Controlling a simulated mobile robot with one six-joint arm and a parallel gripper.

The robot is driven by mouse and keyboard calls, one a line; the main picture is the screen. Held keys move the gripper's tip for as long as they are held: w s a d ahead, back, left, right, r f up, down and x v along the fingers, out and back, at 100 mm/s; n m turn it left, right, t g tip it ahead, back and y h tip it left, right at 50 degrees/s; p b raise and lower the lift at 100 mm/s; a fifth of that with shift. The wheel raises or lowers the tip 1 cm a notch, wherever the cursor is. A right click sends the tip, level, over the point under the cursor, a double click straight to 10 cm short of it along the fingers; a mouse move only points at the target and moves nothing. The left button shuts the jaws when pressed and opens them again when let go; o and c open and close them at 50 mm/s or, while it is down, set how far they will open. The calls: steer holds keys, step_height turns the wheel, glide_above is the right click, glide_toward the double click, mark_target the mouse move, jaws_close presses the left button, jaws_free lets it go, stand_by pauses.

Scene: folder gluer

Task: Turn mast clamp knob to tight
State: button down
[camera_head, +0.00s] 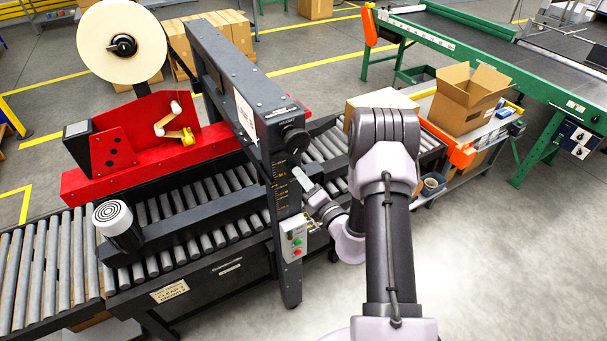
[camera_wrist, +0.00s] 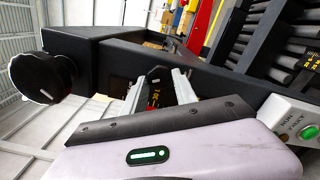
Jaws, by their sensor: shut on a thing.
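My gripper (camera_head: 303,180) reaches the front face of the black mast (camera_head: 282,200), beside its yellow scale. In the wrist view its two pale fingers (camera_wrist: 161,84) stand on either side of a small dark knob (camera_wrist: 157,74) with a white mark, which I take for the mast clamp knob. The gripper is shut on it. Much of this knob is hidden by the fingers, and I cannot read its setting. A larger round black knob (camera_head: 296,139) sits higher on the mast, apart from the gripper; it also shows in the wrist view (camera_wrist: 44,78) with a white line.
A control box (camera_head: 293,238) with green and red buttons is just below the gripper. Roller conveyor (camera_head: 45,255) and a red tape unit (camera_head: 130,145) lie left. An open carton (camera_head: 468,98) stands on a cart at right. Floor at the lower right is clear.

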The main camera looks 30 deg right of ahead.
steer(key=m+p, duration=0.2)
steer(key=m, duration=0.3)
steer(key=shift+p, duration=0.4)
steer(key=shift+m, duration=0.4)
steer(key=c, duration=1)
jaws_free()
steer(key=s+b, duration=0.1)
steer(key=s, duration=1.6)
steer(key=shift+s+d+b, duration=0.2)
steer(key=shift+d+b, duration=0.05)
steer(key=shift+b, duration=0.1)
